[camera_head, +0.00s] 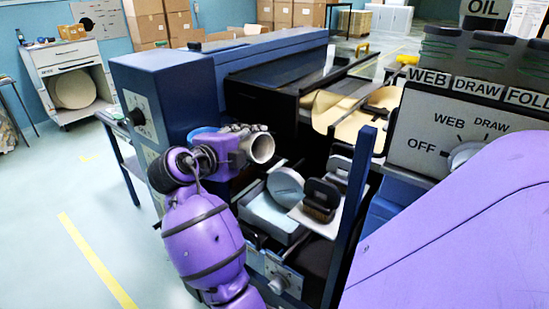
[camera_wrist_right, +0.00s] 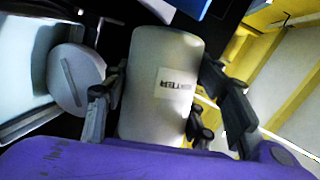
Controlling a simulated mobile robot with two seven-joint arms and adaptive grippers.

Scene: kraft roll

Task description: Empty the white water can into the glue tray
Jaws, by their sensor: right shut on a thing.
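The white water can (camera_wrist_right: 162,75) fills the middle of the right wrist view, its WATER label upside down. My right gripper (camera_wrist_right: 155,105) is shut on it, with dark fingers along both sides. In the head view the can (camera_head: 262,148) is tipped over, its round open end facing right and towards me. The pale blue glue tray (camera_head: 262,214) is below and slightly right of the can, apart from it. No water is visible. The can partly hides the gripper (camera_head: 238,133) there. My left gripper is not in view.
A round pale disk (camera_head: 286,186) leans at the tray; it also shows left of the can in the wrist view (camera_wrist_right: 78,85). A blue upright post (camera_head: 350,210) and the control panel (camera_head: 440,125) bound the right side.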

